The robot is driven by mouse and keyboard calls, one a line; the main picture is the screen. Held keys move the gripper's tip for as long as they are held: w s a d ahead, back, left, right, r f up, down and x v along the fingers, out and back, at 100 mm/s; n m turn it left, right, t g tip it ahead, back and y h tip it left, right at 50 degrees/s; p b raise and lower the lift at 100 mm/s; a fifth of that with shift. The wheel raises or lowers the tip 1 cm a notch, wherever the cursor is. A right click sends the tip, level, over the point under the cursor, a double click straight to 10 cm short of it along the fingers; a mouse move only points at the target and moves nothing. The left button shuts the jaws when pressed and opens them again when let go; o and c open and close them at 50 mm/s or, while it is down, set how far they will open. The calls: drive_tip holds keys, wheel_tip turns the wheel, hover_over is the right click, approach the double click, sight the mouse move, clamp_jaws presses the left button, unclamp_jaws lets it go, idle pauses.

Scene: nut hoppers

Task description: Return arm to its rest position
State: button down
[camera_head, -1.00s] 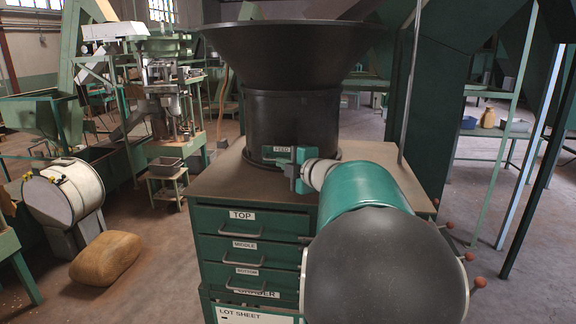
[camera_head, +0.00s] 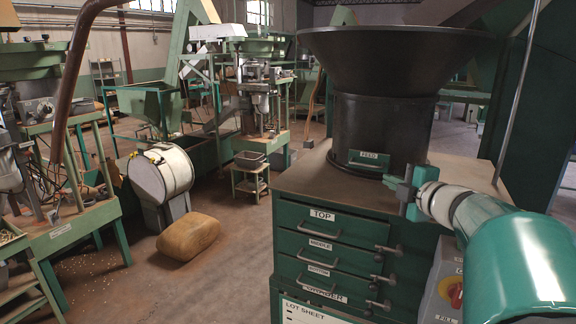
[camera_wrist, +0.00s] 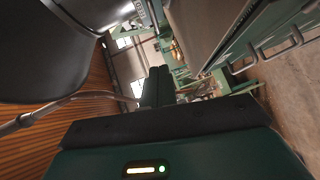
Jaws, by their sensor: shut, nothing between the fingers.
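My gripper (camera_head: 402,190) is in the right half of the head view, over the right part of the cabinet top, just right of the FEED label. It is in front of the black hopper's base; I cannot tell if they touch. My green and white arm runs from it to the lower right edge. In the wrist view the fingers (camera_wrist: 156,86) are together, with nothing between them. The black hopper (camera_head: 385,115) stands on the green cabinet (camera_head: 300,215), which has shut drawers marked TOP, MIDDLE and BOTTOM.
A grey box with a red and yellow knob (camera_head: 450,290) is beside the cabinet, close to my arm. A tan sack (camera_head: 188,237) lies on the floor near a white drum (camera_head: 160,173). Green machines stand at left. The floor between sack and cabinet is clear.

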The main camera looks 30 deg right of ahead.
drive_tip(key=shift+s+r, duration=0.15)
drive_tip(key=w+a+m+g+h, duration=0.1)
drive_tip(key=a+m+g+h, duration=0.3)
drive_tip(key=a+m, duration=0.7)
drive_tip(key=s+a+f+m+g+y, duration=0.1)
drive_tip(key=s+a+f, duration=0.3)
drive_tip(key=a, duration=0.4)
drive_tip(key=s+a+f+m+g+y, duration=0.1)
drive_tip(key=s+a+f+g+y, duration=0.2)
drive_tip(key=s+a+f, duration=0.2)
drive_tip(key=s+a+f+m+g+y, duration=0.1)
drive_tip(key=s+a+f, duration=0.4)
drive_tip(key=a, duration=0.6)
wheel_tip(320, 180, down, 2)
drive_tip(key=shift+a+f+m+g+y, duration=0.1)
drive_tip(key=shift+a+m+g+y, duration=0.1)
drive_tip(key=shift+m+g+y, duration=0.5)
drive_tip(key=shift+s+h, duration=0.1)
drive_tip(key=shift+h, duration=0.2)
